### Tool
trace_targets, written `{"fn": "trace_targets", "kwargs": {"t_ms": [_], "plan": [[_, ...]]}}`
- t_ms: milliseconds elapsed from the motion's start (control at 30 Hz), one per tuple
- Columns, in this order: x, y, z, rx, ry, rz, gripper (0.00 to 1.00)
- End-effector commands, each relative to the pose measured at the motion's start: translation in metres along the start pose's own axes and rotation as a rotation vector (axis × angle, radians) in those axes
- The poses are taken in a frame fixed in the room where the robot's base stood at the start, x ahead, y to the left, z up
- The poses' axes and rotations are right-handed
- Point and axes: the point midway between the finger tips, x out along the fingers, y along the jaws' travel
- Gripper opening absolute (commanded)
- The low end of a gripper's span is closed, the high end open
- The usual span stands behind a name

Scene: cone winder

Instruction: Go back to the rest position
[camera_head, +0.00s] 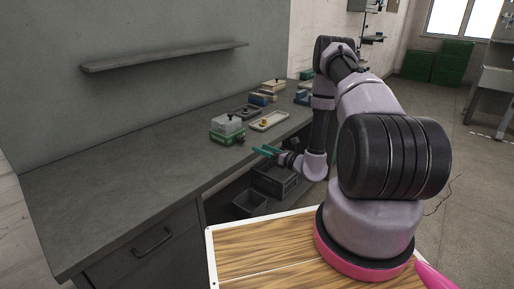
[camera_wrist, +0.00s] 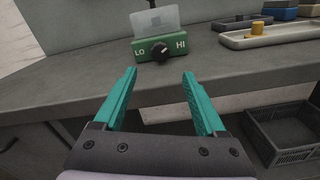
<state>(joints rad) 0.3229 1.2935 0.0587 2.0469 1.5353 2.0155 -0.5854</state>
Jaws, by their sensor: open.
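My gripper (camera_head: 264,150) is at the front edge of the grey workbench (camera_head: 110,190), and its teal fingers point toward the bench. In the wrist view my gripper (camera_wrist: 160,92) is open, with nothing between the fingers. Ahead of it on the bench stands a green box (camera_wrist: 160,47) marked LO and HI, with a black knob and a clear cover standing up behind it. The same green box (camera_head: 227,136) shows in the head view, apart from my fingers.
A pale tray (camera_head: 269,121) with a yellow knob-like piece lies right of the green box. Several small boxes stand farther back. Dark crates (camera_head: 274,180) sit under the bench. A wall shelf (camera_head: 165,56) hangs above. The bench's left part is bare.

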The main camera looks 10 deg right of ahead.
Motion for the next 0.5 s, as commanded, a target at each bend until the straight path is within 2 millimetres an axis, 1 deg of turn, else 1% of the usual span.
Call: {"fn": "trace_targets", "kwargs": {"t_ms": [267, 367, 467, 500], "plan": [[-0.002, 0.0, 0.0, 0.0, 0.0, 0.0, 0.73], [0.0, 0.002, 0.003, -0.005, 0.0, 0.009, 0.73], [0.006, 0.013, 0.022, -0.033, 0.002, 0.061, 0.73], [0.011, 0.021, 0.035, -0.054, 0.004, 0.098, 0.73]]}}
